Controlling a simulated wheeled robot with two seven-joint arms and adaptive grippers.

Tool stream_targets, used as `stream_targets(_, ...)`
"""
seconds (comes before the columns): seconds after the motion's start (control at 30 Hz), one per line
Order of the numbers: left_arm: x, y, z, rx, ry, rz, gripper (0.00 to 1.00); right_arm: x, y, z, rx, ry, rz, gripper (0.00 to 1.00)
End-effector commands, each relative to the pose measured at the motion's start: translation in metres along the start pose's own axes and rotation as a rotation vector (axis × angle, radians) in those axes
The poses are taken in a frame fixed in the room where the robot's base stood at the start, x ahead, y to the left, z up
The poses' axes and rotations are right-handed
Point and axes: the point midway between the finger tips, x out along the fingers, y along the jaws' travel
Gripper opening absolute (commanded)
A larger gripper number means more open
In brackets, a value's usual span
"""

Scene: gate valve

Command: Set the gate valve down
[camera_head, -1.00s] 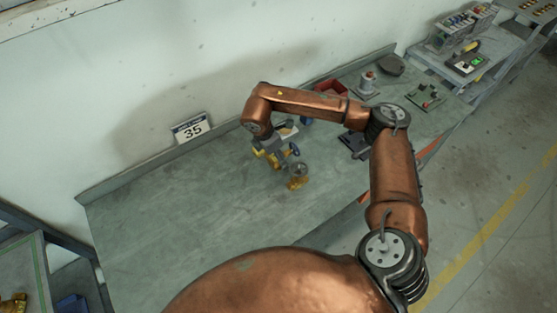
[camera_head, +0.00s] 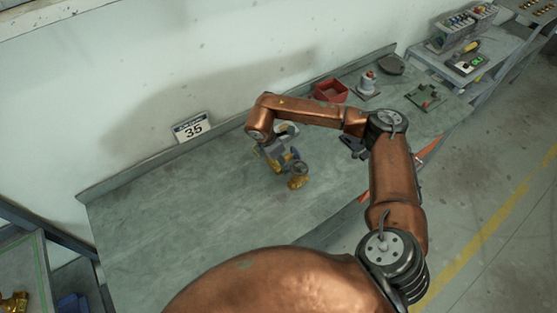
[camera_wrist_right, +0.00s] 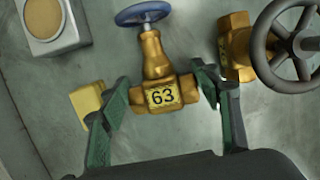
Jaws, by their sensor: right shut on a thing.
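A brass gate valve (camera_wrist_right: 157,60) with a blue handwheel and a "63" tag is between the green fingers of my right gripper (camera_wrist_right: 163,93) in the wrist view. The fingers are shut on its two body ends. In the head view, my right gripper (camera_head: 272,158) is low over the bench, and the held valve is partly hidden there. I cannot tell whether it touches the bench. A second brass valve (camera_wrist_right: 236,48) with a grey handwheel stands close to the right finger; it also shows in the head view (camera_head: 298,182). My left gripper is out of view.
The grey bench (camera_head: 170,220) is clear to the left, below the "35" sign (camera_head: 192,128). A yellow block (camera_wrist_right: 86,102) and a grey box with a tan disc (camera_wrist_right: 48,22) lie near the left finger. A red bin (camera_head: 331,91) stands farther back right.

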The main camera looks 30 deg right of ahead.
Motion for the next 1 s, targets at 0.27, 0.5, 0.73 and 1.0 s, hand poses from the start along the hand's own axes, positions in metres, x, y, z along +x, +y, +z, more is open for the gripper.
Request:
stream_targets(0.27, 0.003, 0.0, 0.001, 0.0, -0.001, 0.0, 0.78, 0.009, -0.002, -0.003, -0.002, 0.002, -0.005, 0.02)
stream_targets(0.5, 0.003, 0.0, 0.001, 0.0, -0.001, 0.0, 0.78, 0.009, -0.002, -0.003, -0.002, 0.002, -0.006, 0.73)
stream_targets(0.73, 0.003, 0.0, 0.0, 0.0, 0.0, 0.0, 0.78, 0.008, -0.002, -0.003, -0.002, 0.001, -0.004, 0.75)
stream_targets(1.0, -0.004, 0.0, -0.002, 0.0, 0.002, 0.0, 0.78, -0.013, 0.0, 0.001, -0.002, 0.001, 0.0, 0.75)
